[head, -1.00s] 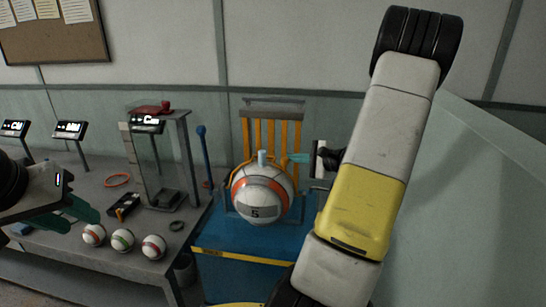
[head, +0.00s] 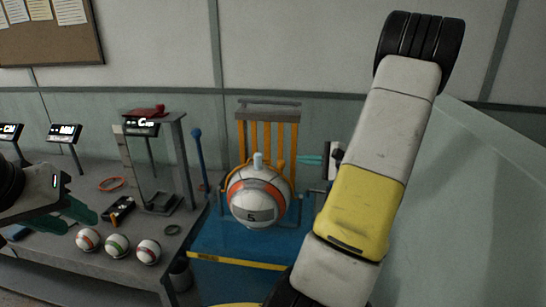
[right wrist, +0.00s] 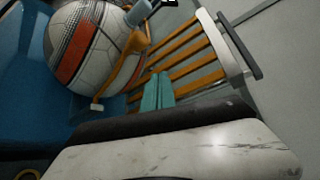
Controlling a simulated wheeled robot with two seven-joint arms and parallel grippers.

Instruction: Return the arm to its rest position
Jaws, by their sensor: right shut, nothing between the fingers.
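A large white ball (head: 258,196) with orange bands and a "5" label sits on the blue platform in front of a yellow slatted rack. My right gripper (head: 309,160) is right of the ball's top, apart from it, with its teal fingers pointing left. In the right wrist view its fingers (right wrist: 158,92) are together and empty, in front of the slats, with the ball (right wrist: 90,45) to their left. My right arm crosses the right half of the head view. My left gripper (head: 72,215) is at the left over the grey table, its teal fingers apart and empty.
Several small striped balls stand along the grey table's front edge, including a green-striped one (head: 117,245). A clear press frame (head: 155,165), an orange ring (head: 111,184) and small displays (head: 65,134) are behind them. The blue platform (head: 230,245) is clear in front.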

